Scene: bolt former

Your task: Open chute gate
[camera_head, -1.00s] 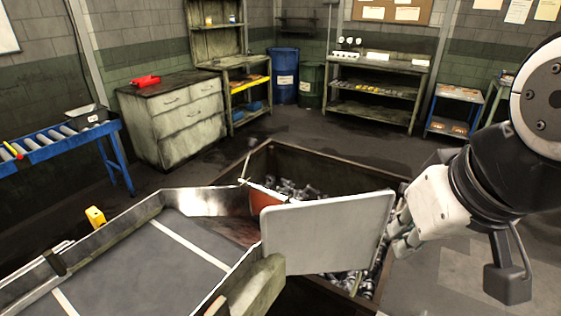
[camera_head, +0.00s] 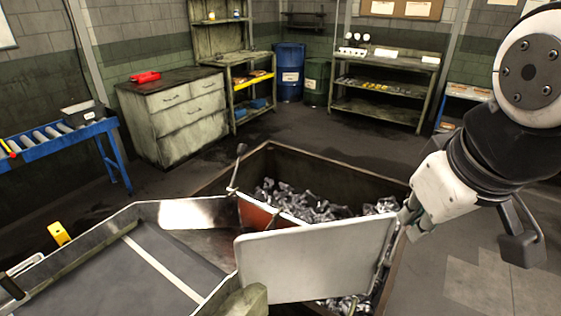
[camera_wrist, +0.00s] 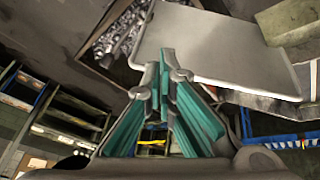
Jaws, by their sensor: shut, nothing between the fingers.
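The chute (camera_head: 160,265) slopes in from the lower left of the head view. A flat pale grey panel (camera_head: 315,262), which looks like the chute gate, stands at its end and juts right across the near part of the bin. A red-brown plate (camera_head: 258,216) with a thin rod stands behind its left end. My gripper (camera_head: 404,222) is at the panel's right edge, fingers together and empty. In the wrist view the green-padded fingers (camera_wrist: 167,58) are beside the panel (camera_wrist: 215,50). I cannot tell whether they touch it.
A dark open bin (camera_head: 330,158) holds many metal parts (camera_head: 318,208) behind the panel. A blue roller conveyor (camera_head: 50,140) and a drawer cabinet (camera_head: 180,120) stand at the left. Shelves (camera_head: 385,90) and drums (camera_head: 289,75) line the back. Bare floor lies to the right.

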